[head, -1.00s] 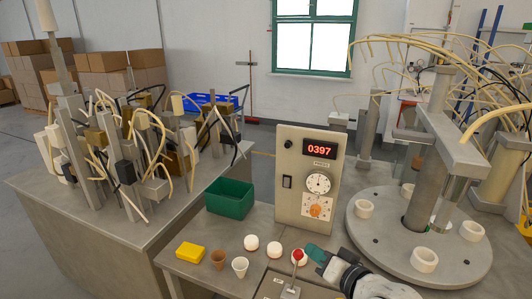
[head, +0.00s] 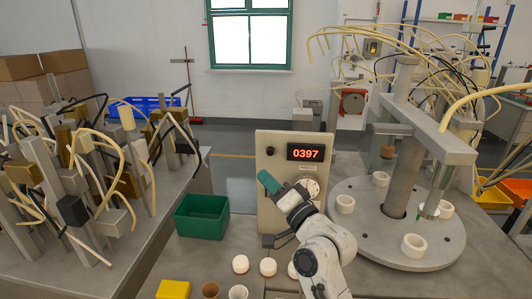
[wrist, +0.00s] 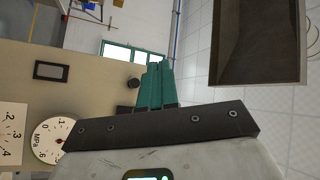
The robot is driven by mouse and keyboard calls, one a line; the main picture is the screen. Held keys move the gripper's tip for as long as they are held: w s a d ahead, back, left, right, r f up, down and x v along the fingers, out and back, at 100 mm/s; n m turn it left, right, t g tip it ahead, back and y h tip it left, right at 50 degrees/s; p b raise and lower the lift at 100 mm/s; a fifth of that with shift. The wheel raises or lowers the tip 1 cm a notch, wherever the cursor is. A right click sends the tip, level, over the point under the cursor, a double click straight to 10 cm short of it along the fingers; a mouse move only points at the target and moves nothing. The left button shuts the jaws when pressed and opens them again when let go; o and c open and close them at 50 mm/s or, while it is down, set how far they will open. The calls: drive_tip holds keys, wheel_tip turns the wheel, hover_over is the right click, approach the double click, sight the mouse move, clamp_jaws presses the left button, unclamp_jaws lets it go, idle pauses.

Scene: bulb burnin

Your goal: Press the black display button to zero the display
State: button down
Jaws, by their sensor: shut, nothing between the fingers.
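The black round button (head: 270,151) sits near the upper left corner of the beige panel box (head: 264,213), left of the display (head: 306,152), which reads 0397 in red. The button also shows in the wrist view (wrist: 134,83), just left of my fingertips. My gripper (head: 266,180) is in front of the panel, its teal fingers shut and empty. Its tips are a little below the button in the head view. In the wrist view the fingers (wrist: 155,85) appear beside the button; I cannot tell the exact gap. The display is hidden there.
A green bin (head: 201,218) stands left of the panel. A round turntable (head: 440,253) with white rings is at right. A yellow block (head: 173,290) and cups line the front.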

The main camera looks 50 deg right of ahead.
sight(270, 152)
drive_tip(key=shift+w, duration=0.15)
drive_tip(key=shift+w+d+b, duration=0.75)
drive_tip(key=shift+w+d, duration=0.1)
drive_tip(key=shift+d, duration=0.3)
drive_tip(key=shift+w+d+b, duration=0.7)
drive_tip(key=shift+w+d, duration=0.15)
drive_tip(key=shift+d, duration=0.3)
drive_tip(key=shift+w+d+b, duration=0.75)
drive_tip(key=shift+w+d, duration=0.1)
drive_tip(key=shift+d, duration=0.3)
drive_tip(key=shift+w+d, duration=0.1)
drive_tip(key=shift+w+d, duration=0.15)
drive_tip(key=shift+d, duration=0.1)
drive_tip(key=shift+w+d+b, duration=0.3)
drive_tip(key=shift+d+b, duration=0.1)
drive_tip(key=shift+b, duration=0.1)
drive_tip(key=shift+s+a, duration=0.1)
drive_tip(key=shift+a, duration=0.05)
idle(0.5)
drive_tip(key=shift+s+a+p, duration=0.45)
drive_tip(key=shift+a, duration=0.15)
drive_tip(key=shift+a, duration=0.1)
